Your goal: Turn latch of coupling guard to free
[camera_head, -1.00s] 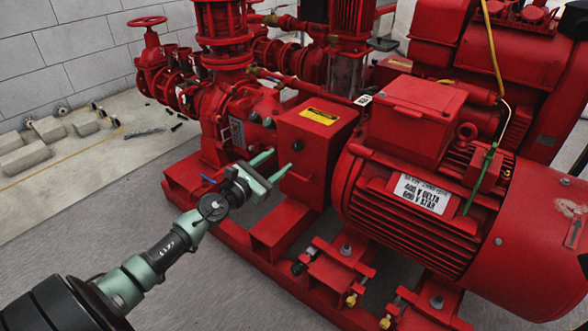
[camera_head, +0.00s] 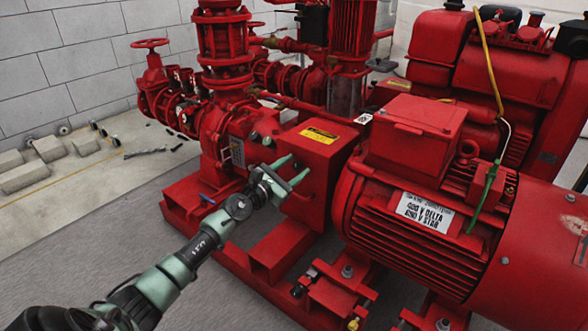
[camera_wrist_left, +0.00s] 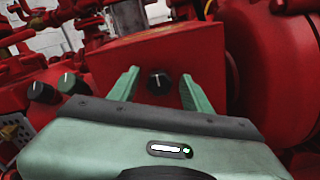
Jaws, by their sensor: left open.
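The coupling guard (camera_head: 322,160) is a red box with a yellow warning label, between the pump and the motor. Its latch, a dark round knob with a pale mark (camera_wrist_left: 158,80), shows on the guard's red face in the left wrist view. In the left wrist view the fingers (camera_wrist_left: 158,88) stand either side of the latch, with gaps on both sides. Whether the fingertips touch the guard cannot be told. My right gripper is not in view.
Two more knobs, a dark one (camera_wrist_left: 41,91) and a greenish one (camera_wrist_left: 71,83), sit left of the fingers. The large red motor (camera_head: 420,220) is right of the guard. The red base frame (camera_head: 275,250) runs below.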

